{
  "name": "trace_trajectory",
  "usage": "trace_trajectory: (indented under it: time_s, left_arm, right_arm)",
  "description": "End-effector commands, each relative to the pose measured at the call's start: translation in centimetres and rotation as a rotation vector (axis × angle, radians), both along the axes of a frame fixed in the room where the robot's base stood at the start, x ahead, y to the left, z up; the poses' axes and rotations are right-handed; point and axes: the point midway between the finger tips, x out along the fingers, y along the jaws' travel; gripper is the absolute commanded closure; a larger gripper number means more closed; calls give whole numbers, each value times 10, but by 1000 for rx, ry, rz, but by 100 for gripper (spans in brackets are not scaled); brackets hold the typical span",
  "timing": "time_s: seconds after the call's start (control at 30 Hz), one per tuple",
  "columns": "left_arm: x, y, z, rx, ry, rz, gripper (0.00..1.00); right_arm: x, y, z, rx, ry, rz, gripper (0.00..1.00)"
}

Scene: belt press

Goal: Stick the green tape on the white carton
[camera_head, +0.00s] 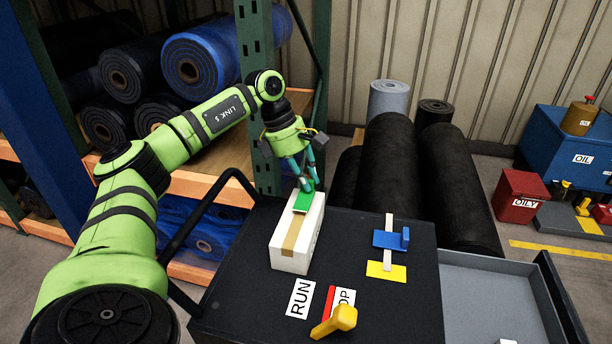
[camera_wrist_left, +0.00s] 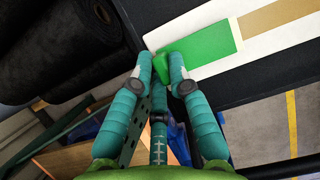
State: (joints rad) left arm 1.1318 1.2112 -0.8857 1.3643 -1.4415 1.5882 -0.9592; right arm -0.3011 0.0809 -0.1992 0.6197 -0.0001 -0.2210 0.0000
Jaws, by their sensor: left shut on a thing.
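The white carton (camera_head: 289,263) lies on the black table, with a tan strip (camera_head: 292,237) along its top. The green tape (camera_head: 302,202) is a short flat piece at the far end of the carton's top. In the left wrist view, the green tape (camera_wrist_left: 208,47) lies over the white top, in line with the tan strip (camera_wrist_left: 275,17). My left gripper (camera_head: 306,185) reaches down to it from behind. Its teal fingers (camera_wrist_left: 161,64) are shut on the tape's raised green end. Whether the tape is pressed flat everywhere, I cannot tell. My right gripper is not in view.
A blue block (camera_head: 388,240) and a yellow plate (camera_head: 386,271) lie right of the carton. RUN (camera_head: 300,299) and partly covered red-and-white labels, with a yellow lever (camera_head: 336,321), are in front. A black rail (camera_head: 203,208) edges the left. Black rolls (camera_head: 391,190) stand behind.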

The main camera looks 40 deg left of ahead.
Motion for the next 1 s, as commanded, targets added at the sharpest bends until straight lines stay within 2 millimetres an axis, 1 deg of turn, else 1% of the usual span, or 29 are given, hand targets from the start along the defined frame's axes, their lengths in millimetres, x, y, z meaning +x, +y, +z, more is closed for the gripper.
trace_trajectory:
  time_s: [1.0]
  left_arm:
    - [0,0,-10,0,0,0,97]
  right_arm:
    - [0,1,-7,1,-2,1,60]
